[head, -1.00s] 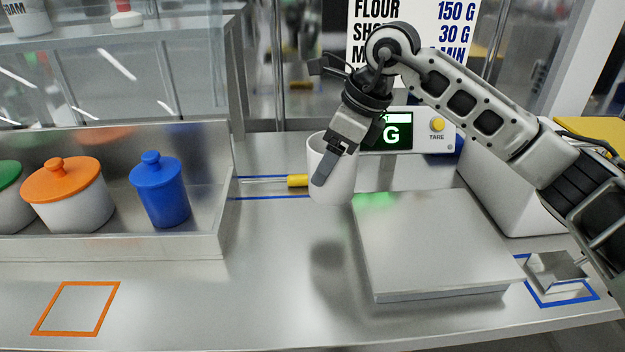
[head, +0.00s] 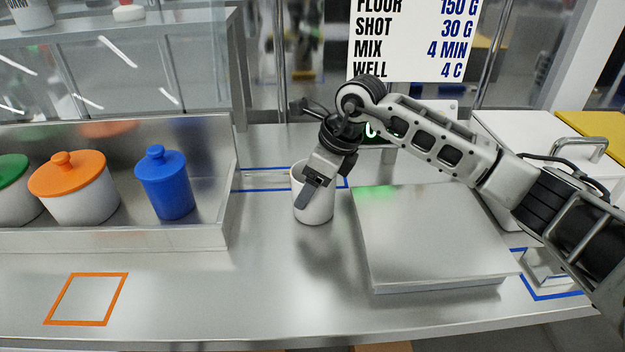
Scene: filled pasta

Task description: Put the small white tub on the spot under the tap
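The small white tub (head: 322,207) is upright in the middle of the head view, left of the scale's steel plate. My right gripper (head: 308,190) reaches in from the right and is shut on the tub at its rim. One finger lies over the tub's near outer side; the other finger is hidden. The tub is low over the steel counter; I cannot tell whether its base touches it. No tap can be made out in this view. My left gripper is not in view.
The scale plate (head: 430,240) is close right of the tub. A steel tray (head: 120,238) at left holds an orange-lidded pot (head: 75,190) and a blue jar (head: 165,185). Orange (head: 85,322) and blue (head: 555,295) outlines mark the counter. The front middle counter is clear.

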